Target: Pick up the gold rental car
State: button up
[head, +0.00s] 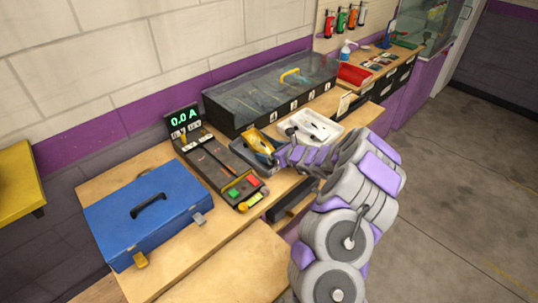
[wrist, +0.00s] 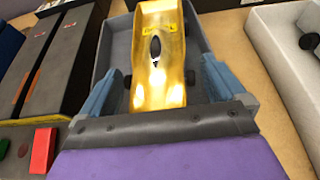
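The gold car (wrist: 158,62) lies in a grey tray (wrist: 200,40), with a dark cockpit spot on its top. My gripper (wrist: 160,75) is over the tray with one blue-grey finger on each side of the car. The fingers stand apart from the car's body, with gaps on both sides. The car's near end is hidden behind the gripper's dark edge. In the head view the gold car (head: 259,141) shows in the tray just left of my gripper (head: 277,156).
A slot track unit with a "0.0 A" display (head: 184,119) stands left of the tray. A blue case (head: 150,215) is further left. A white tray (head: 318,127) with dark items lies to the right. A clear-lidded case (head: 270,88) stands behind.

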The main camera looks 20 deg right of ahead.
jog(key=shift+w+d, duration=0.15)
jog(key=shift+d, duration=0.6)
jog(key=shift+c, duration=2.2)
jog(key=shift+a+r, duration=0.15)
jog(key=shift+a, duration=0.35)
jog(key=shift+a+r, duration=0.15)
jog(key=shift+a, duration=0.35)
jog(key=c, duration=0.4)
